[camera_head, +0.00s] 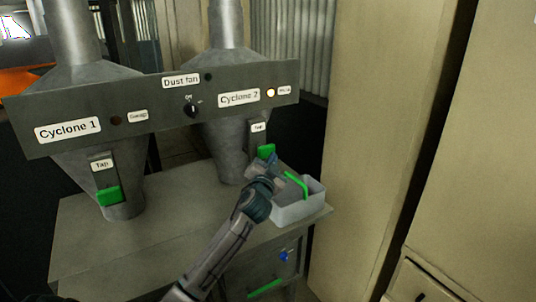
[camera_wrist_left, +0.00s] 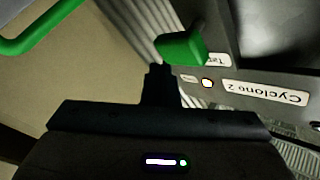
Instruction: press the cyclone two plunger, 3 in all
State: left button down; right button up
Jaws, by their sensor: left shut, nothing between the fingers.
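The Cyclone 2 plunger is a green block (camera_head: 266,151) under a small "Tap" label on the right-hand grey cone. It also shows in the left wrist view as a green block (camera_wrist_left: 182,47) just beyond my fingers. My left gripper (camera_head: 264,168) is shut and empty, just below and close to this plunger; I cannot tell whether they touch. In the left wrist view the shut fingers (camera_wrist_left: 158,82) point toward the green block. The Cyclone 2 lamp (camera_head: 270,93) on the panel glows. My right gripper is not in view.
A pale bin (camera_head: 300,207) with a green handle stands right beside my left gripper on the grey bench (camera_head: 85,235). Cyclone 1 has its own green plunger (camera_head: 109,195) at left. A dark knob (camera_head: 191,109) sits under "Dust fan". A beige cabinet (camera_head: 385,130) stands at right.

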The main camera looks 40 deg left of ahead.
aim_at(268, 152)
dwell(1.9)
pick_arm(q)
jog(key=shift+w+a, duration=0.15)
jog(key=shift+a, duration=0.2)
jog(key=shift+w+a+b, duration=0.2)
jog(key=shift+w+a, duration=0.05)
jog(key=shift+a, duration=0.3)
jog(key=shift+w+a+b, duration=0.2)
jog(key=shift+a, duration=0.3)
dwell(1.3)
jog(key=shift+d, duration=0.1)
jog(key=shift+s+d, duration=0.3)
jog(key=shift+d, duration=0.35)
jog(key=shift+s+d, duration=0.3)
jog(key=shift+d, duration=0.35)
jog(key=shift+s+d+p, duration=0.15)
jog(key=shift+s+d, duration=0.15)
jog(key=shift+d, duration=0.5)
jog(key=shift+s+d+p, duration=0.15)
jog(key=shift+s+d, duration=0.2)
jog(key=shift+d, duration=0.4)
jog(key=shift+s+d+p, duration=0.15)
jog(key=shift+s+d, duration=0.15)
jog(key=shift+d, duration=0.5)
